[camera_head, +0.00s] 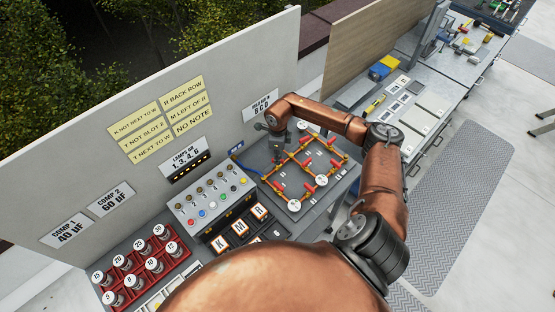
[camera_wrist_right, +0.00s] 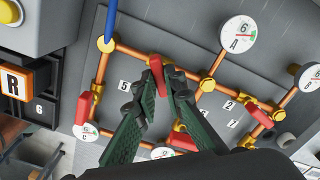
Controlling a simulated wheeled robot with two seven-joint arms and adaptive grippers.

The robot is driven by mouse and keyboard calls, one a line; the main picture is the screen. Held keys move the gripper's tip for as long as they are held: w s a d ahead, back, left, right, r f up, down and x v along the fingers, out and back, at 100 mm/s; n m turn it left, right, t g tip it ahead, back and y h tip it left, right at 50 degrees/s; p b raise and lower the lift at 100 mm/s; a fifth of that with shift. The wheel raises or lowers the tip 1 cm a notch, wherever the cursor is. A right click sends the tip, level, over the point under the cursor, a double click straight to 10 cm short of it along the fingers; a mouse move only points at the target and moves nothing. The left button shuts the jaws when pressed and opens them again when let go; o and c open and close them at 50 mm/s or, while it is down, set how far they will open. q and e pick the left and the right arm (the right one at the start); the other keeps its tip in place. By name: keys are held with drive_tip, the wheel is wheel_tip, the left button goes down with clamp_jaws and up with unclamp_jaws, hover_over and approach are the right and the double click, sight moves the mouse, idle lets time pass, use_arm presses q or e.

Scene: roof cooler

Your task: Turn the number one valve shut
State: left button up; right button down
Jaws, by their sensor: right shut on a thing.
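The pipe board (camera_head: 335,178) carries copper pipes, red valve handles and round white gauges. In the right wrist view my right gripper (camera_wrist_right: 157,82) is shut on a red valve handle (camera_wrist_right: 156,66) on the upper pipe, which seems to lie across that pipe. The number plate closest to it reads 5 (camera_wrist_right: 124,86); I cannot make out a plate reading 1, and the fingers cover part of the board. In the head view my right gripper (camera_head: 278,150) is at the board's far left corner, its fingertips hard to see. My left gripper is not in view.
Other red handles (camera_wrist_right: 83,108) (camera_wrist_right: 259,115) stand close by on the pipes. Gauge A (camera_wrist_right: 238,34) and a blue hose (camera_wrist_right: 107,18) rise near the gripper. A lamp panel (camera_head: 210,195) and a red capacitor rack (camera_head: 140,268) are to the left. A wall (camera_head: 150,130) stands behind.

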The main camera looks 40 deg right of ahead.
drive_tip(key=m, duration=0.3)
drive_tip(key=shift+m+b, duration=0.3)
drive_tip(key=shift+b, duration=0.1)
drive_tip(key=shift+m, duration=1.7)
drive_tip(key=shift+b, duration=0.3)
drive_tip(key=c, duration=2)
unclamp_jaws()
drive_tip(key=shift+r, duration=0.15)
wheel_tip(320, 180, up, 12)
drive_tip(key=shift+f, duration=0.1)
